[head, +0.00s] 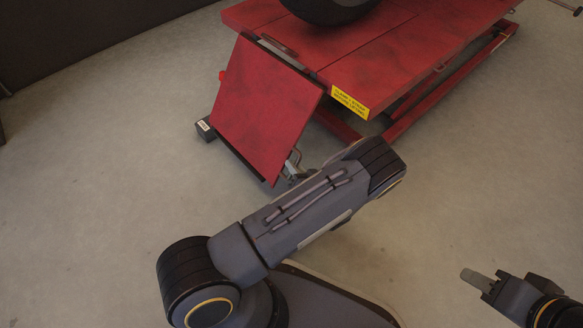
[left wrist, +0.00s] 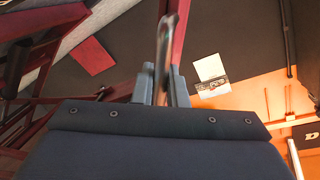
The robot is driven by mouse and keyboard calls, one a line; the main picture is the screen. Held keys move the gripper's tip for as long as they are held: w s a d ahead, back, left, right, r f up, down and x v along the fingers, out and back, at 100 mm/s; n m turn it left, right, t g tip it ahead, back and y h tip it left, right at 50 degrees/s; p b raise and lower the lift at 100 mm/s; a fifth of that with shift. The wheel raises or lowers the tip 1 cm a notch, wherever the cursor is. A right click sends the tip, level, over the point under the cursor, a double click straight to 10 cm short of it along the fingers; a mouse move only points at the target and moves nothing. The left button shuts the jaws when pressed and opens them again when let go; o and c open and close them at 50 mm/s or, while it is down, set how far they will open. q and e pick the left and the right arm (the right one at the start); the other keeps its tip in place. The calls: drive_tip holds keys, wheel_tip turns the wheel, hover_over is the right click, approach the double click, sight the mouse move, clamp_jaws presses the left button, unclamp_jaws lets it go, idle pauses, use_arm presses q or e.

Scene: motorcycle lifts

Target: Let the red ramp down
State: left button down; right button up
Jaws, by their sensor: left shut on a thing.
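The red ramp (head: 266,105) hangs from the near end of the red lift platform (head: 385,55) and slopes down toward me. I cannot tell whether its dark lower edge touches the floor. My left gripper (head: 293,168) is at the ramp's lower right corner, partly hidden behind my own forearm. In the left wrist view my left gripper (left wrist: 162,85) is shut on a thin upright metal handle (left wrist: 167,38), which stands between the fingers. My right gripper (head: 477,281) is at the lower right, away from the lift, and its finger gap does not show clearly.
A black tyre (head: 332,8) stands on the platform. A yellow label (head: 350,102) is on the platform's near corner. A small dark block (head: 206,129) lies on the floor left of the ramp. The grey floor (head: 90,200) is clear to the left.

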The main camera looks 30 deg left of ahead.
use_arm(q)
drive_tip(key=shift+f, duration=0.1)
idle(0.3)
drive_tip(key=c, duration=1.5)
unclamp_jaws()
drive_tip(key=shift+c, duration=0.2)
drive_tip(key=p+v, duration=0.2)
drive_tip(key=v, duration=0.6)
drive_tip(key=shift+p, duration=0.3)
drive_tip(key=shift+a, duration=0.1)
